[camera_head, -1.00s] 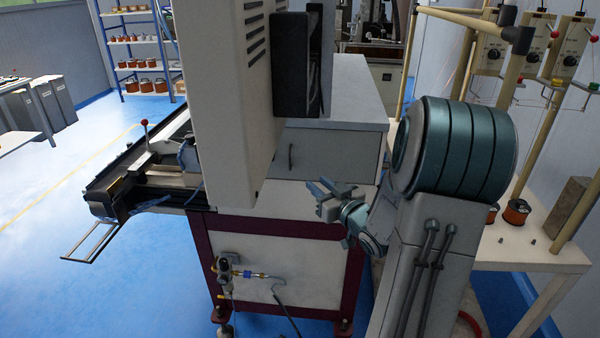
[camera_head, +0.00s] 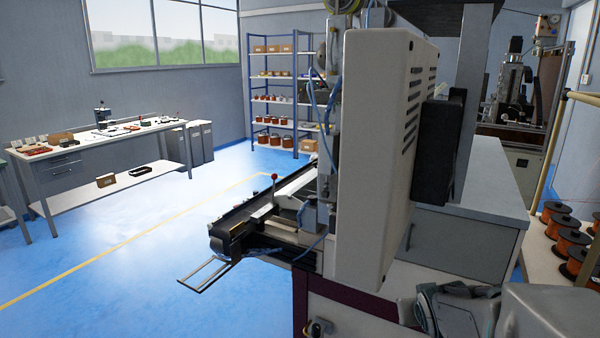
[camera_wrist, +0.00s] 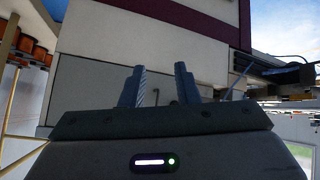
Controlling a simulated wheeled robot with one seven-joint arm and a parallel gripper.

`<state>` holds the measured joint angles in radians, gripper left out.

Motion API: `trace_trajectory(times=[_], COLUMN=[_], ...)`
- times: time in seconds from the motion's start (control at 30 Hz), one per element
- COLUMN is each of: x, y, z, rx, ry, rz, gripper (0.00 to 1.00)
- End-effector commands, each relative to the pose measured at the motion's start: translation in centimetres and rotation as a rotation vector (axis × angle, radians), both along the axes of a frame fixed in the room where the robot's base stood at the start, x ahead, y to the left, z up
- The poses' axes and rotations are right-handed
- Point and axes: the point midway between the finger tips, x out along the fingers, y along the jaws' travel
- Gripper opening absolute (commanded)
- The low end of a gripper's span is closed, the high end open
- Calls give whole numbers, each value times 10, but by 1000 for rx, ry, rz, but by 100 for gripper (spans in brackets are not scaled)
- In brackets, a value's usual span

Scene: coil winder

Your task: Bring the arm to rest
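My gripper (camera_wrist: 159,85) shows in the wrist view with its two fingers apart and nothing between them. Beyond the fingers is the pale side of the coil winder cabinet; I cannot tell the exact distance. In the head view part of my arm shows at the lower right, in front of the cabinet, and the fingertips cannot be made out there. The coil winder (camera_head: 375,160) is a tall cream housing with a dark box on its side, above a base with a dark red frame.
Spools of copper wire (camera_head: 568,240) stand on a table at the right. A wire frame (camera_head: 207,272) sticks out at the winder's left. A workbench (camera_head: 110,135) and blue shelves (camera_head: 272,95) stand farther back. The blue floor at the left is clear.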

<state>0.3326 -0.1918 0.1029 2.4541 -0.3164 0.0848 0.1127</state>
Motion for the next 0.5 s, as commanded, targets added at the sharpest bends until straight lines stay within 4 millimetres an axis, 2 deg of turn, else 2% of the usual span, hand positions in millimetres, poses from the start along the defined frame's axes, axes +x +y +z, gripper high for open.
trace_trajectory(times=[0.3, 0.4, 0.5], x=[-103, -131, -149], y=[67, 83, 93], z=[-1, -1, -1], rx=[128, 168, 195], ry=[338, 422, 481], rz=[-1, 19, 36], gripper=[28, 28, 28])
